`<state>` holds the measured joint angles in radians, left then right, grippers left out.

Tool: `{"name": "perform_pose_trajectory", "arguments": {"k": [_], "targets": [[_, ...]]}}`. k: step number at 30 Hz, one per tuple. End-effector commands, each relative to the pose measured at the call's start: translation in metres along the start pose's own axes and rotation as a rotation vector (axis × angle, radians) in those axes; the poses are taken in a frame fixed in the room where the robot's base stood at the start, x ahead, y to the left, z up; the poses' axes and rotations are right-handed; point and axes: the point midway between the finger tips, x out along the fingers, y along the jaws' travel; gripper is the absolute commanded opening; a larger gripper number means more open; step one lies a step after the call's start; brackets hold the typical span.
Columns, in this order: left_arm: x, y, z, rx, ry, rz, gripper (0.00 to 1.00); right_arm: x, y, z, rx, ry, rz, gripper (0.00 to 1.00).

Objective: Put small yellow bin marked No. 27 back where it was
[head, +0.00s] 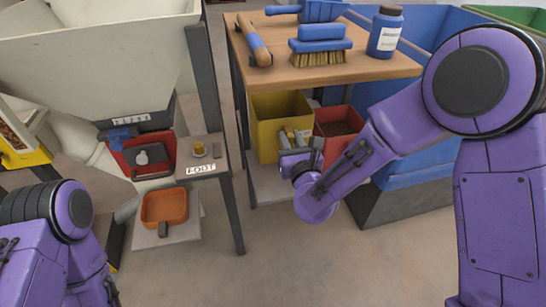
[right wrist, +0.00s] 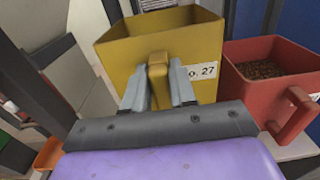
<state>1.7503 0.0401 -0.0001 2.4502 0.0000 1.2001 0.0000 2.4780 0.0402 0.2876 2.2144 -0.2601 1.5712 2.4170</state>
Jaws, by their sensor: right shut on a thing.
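The small yellow bin (head: 277,110) stands upright under the wooden table, on or just above the low shelf; I cannot tell whether it touches. In the right wrist view the bin (right wrist: 135,52) shows its front handle and a white label (right wrist: 203,72) reading "o. 27", partly covered by a finger. My right gripper (head: 296,138) is shut on the bin's handle, and its fingers (right wrist: 159,90) lie on both sides of it. The inside of the bin looks empty where it shows. My left arm shows at the lower left, but its gripper is out of view.
A red bin (head: 338,128) with brown granules stands close to the right of the yellow bin. The wooden table (head: 350,72) overhead holds a brush (head: 320,48) and a blue bottle (head: 385,32). A grey table leg stands at left; blue crates (head: 420,150) stand at right.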

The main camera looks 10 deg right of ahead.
Motion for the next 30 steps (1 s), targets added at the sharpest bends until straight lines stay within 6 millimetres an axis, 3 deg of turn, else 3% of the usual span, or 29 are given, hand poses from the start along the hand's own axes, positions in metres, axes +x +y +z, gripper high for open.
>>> {"name": "perform_pose_trajectory", "arguments": {"k": [1, 3, 15, 25, 26, 27, 28, 30], "targets": [[0.01, 0.001, 0.004, 0.0, -0.001, 0.0, 0.44, 0.001, 0.004, -0.019, -0.004, 0.003, 0.008, 0.0], [0.017, 0.002, 0.007, 0.0, -0.001, 0.0, 0.44, 0.002, 0.01, -0.036, -0.005, 0.003, 0.018, 0.0], [0.037, 0.004, 0.018, -0.002, -0.004, 0.0, 0.44, 0.005, 0.018, -0.093, -0.002, 0.001, 0.031, 0.0], [0.037, 0.004, 0.018, -0.002, -0.004, 0.001, 0.44, 0.005, 0.015, -0.095, 0.001, 0.0, 0.027, 0.0], [0.037, 0.004, 0.018, -0.002, -0.004, 0.001, 0.44, 0.005, 0.015, -0.094, 0.0, 0.001, 0.028, 0.32], [0.036, 0.004, 0.018, -0.002, -0.004, 0.001, 0.44, 0.004, 0.015, -0.094, 0.0, 0.001, 0.028, 0.45], [0.036, 0.004, 0.018, -0.002, -0.004, 0.001, 0.44, 0.004, 0.015, -0.094, 0.0, 0.001, 0.028, 0.51], [0.036, 0.004, 0.018, -0.002, -0.004, 0.001, 0.44, 0.004, 0.015, -0.094, 0.0, 0.001, 0.028, 0.51]]}}
